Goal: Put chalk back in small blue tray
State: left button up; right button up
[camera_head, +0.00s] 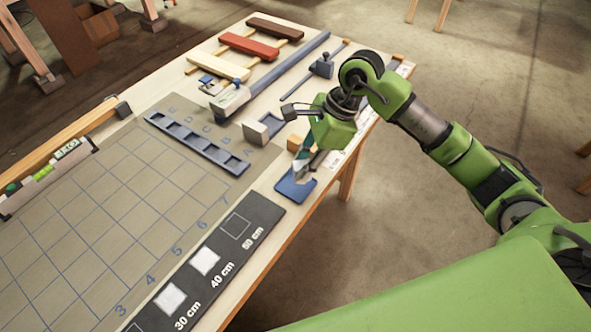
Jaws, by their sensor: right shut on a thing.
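A small blue tray (296,188) lies at the table's right edge, beside the dark strip with cm labels. My right gripper (302,164) points down just above the far side of this tray. It is shut on a small piece that I take to be the chalk; the fingers and the steep view largely hide it. I cannot tell whether the piece touches the tray. My left gripper is not in view.
A long blue compartment tray (197,143) lies on the gridded board (95,215). A grey block (255,133) stands near my right gripper. A dark label strip (215,262) runs along the near edge. Coloured bars (248,46) and a spirit level (45,173) lie further off.

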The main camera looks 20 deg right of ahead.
aim_at(290, 186)
jog(key=w+f, duration=0.1)
jog(key=w+a+f, duration=0.1)
jog(key=shift+f+p, duration=0.3)
jog(key=shift+f, duration=0.05)
notch_tip(290, 186, down, 2)
jog(key=shift+f+p, duration=0.1)
jog(key=shift+p, duration=0.65)
jog(key=shift+f, duration=0.35)
jog(key=shift+d, duration=0.1)
jog(key=shift+f, duration=0.15)
jog(key=shift+f+b, duration=0.15)
jog(key=shift+b, duration=0.15)
jog(key=o, duration=1)
jog(key=shift+o, duration=0.2)
